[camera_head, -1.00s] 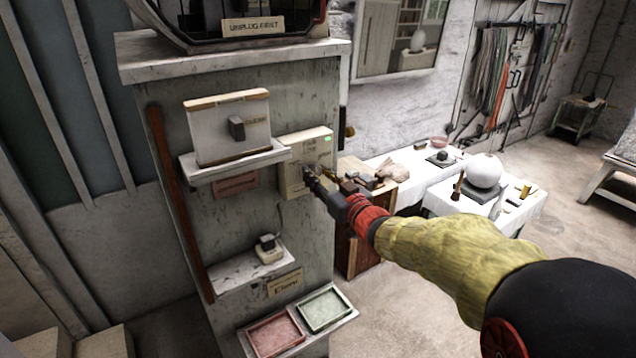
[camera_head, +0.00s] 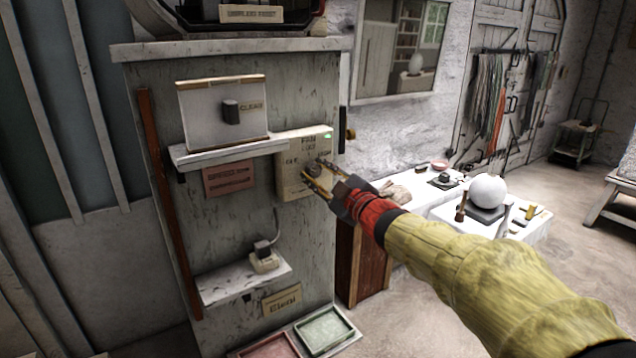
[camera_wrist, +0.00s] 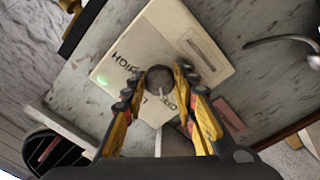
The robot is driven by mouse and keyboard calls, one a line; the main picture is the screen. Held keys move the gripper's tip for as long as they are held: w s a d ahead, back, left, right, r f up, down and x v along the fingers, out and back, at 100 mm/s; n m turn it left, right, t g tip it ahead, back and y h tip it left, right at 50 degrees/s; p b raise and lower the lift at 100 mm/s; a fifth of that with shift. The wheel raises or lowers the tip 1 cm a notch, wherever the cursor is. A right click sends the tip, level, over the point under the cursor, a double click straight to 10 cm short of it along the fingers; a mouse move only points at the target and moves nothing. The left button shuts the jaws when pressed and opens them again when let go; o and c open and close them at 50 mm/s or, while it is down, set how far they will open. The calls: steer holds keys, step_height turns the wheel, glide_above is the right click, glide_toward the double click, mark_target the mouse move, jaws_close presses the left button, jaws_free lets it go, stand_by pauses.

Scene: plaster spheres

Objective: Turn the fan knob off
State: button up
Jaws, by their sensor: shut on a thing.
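The fan control box (camera_head: 292,152) is a cream panel on the side of the grey pillar, with printed labels and a small lit green light (camera_head: 328,135). Its round dark knob (camera_wrist: 160,78) shows in the wrist view, with a pale mark pointing towards the lettering below it. My gripper (camera_head: 318,176) is at the front of the box, with its yellow fingers on either side of the knob. In the wrist view my gripper (camera_wrist: 160,82) is shut on the knob. In the head view the fingers partly hide the knob.
A shelf (camera_head: 225,153) with a white "CLEAR" panel (camera_head: 222,112) sits left of the box. A lower shelf (camera_head: 225,285) holds a small switch block (camera_head: 264,262). A white table (camera_head: 440,205) with a plaster sphere (camera_head: 488,191) stands behind my arm.

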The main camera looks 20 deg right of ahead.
steer(key=shift+n+b, duration=0.3)
steer(key=shift+n, duration=0.1)
steer(key=o, duration=1.2)
steer(key=shift+c, duration=0.2)
steer(key=v, duration=1.2)
